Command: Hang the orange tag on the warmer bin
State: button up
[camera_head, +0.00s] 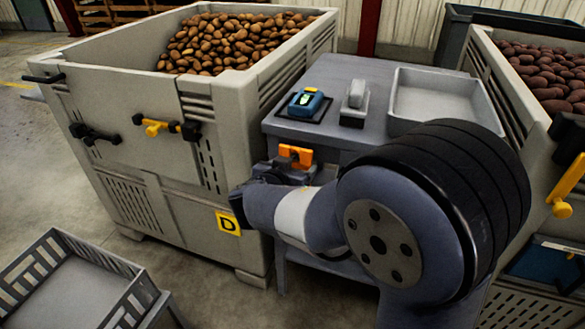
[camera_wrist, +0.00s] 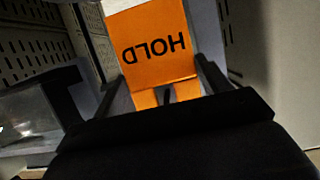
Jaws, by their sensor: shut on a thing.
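An orange tag (camera_head: 296,155) is held by my gripper (camera_head: 290,170) above the floor, between the left bin and the grey table. In the wrist view the tag (camera_wrist: 152,50) reads HOLD upside down, and my gripper (camera_wrist: 165,92) is shut on its lower end. The left bin (camera_head: 150,185) is pale, holds brown potatoes and carries a yellow D label. The right bin (camera_head: 500,85) holds dark reddish potatoes; my arm hides part of it. A blue handheld device (camera_head: 306,101) with a lit green display lies on the table; its reading is too small to tell.
The table (camera_head: 340,72) also bears a small grey device (camera_head: 354,97) and an empty shallow tray (camera_head: 440,98). The left bin's front has black and yellow fittings (camera_head: 160,128); a yellow fitting (camera_head: 564,190) is on the right bin. A grey crate (camera_head: 75,285) stands front left.

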jog(key=shift+f+b, duration=0.3)
jog(key=shift+b, duration=0.15)
jog(key=o, duration=1)
jog(key=shift+r, duration=0.1)
jog(key=shift+c, duration=0.2)
jog(key=shift+r+p, duration=0.15)
jog(key=shift+p, duration=1.1)
jog(key=v, duration=1)
jog(key=shift+s+r+p, duration=0.15)
jog(key=shift+s+p, duration=0.25)
jog(key=shift+w, duration=0.1)
jog(key=b+x, duration=0.2)
jog(key=x, duration=0.9)
jog(key=shift+a+f, duration=0.2)
jog(key=shift+f, duration=0.05)
